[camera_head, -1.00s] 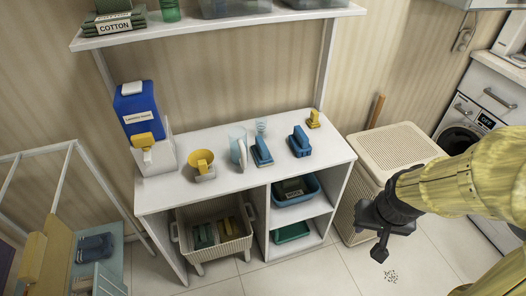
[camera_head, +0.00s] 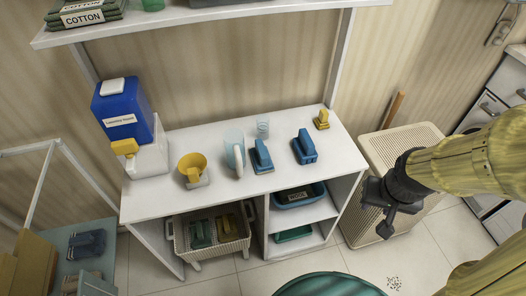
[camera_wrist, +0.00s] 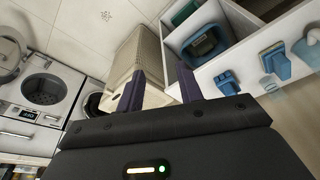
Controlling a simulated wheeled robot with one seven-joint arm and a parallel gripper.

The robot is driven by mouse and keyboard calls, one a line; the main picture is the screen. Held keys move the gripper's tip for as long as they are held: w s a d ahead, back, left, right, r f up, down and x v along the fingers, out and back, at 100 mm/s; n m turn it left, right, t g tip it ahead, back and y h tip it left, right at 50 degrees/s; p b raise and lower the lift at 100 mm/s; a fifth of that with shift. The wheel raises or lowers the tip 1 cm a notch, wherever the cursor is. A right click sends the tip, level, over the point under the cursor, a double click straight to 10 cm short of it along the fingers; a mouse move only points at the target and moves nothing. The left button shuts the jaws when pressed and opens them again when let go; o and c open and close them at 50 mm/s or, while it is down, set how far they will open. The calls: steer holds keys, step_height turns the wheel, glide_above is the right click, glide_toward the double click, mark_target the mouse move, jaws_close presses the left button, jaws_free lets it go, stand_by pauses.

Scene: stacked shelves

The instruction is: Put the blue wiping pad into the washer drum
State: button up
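My gripper (camera_head: 388,215) hangs right of the shelf, in front of the hamper, away from the pads. In the wrist view its two fingers (camera_wrist: 160,90) are apart with nothing between them.
An upper shelf (camera_head: 200,18) overhangs.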

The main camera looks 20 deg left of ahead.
steer(key=shift+o, duration=1.4)
steer(key=shift+s, duration=0.4)
steer(key=m+t+y+p, duration=0.65)
steer(key=m+p, duration=0.35)
steer(key=m, duration=2)
glide_toward(262, 152)
steer(key=shift+t+h, duration=0.25)
steer(key=shift+h, duration=0.1)
steer(key=p+x, duration=0.2)
steer(key=x, duration=0.4)
steer(key=shift+w+a+f, duration=0.15)
steer(key=shift+a+f, duration=0.15)
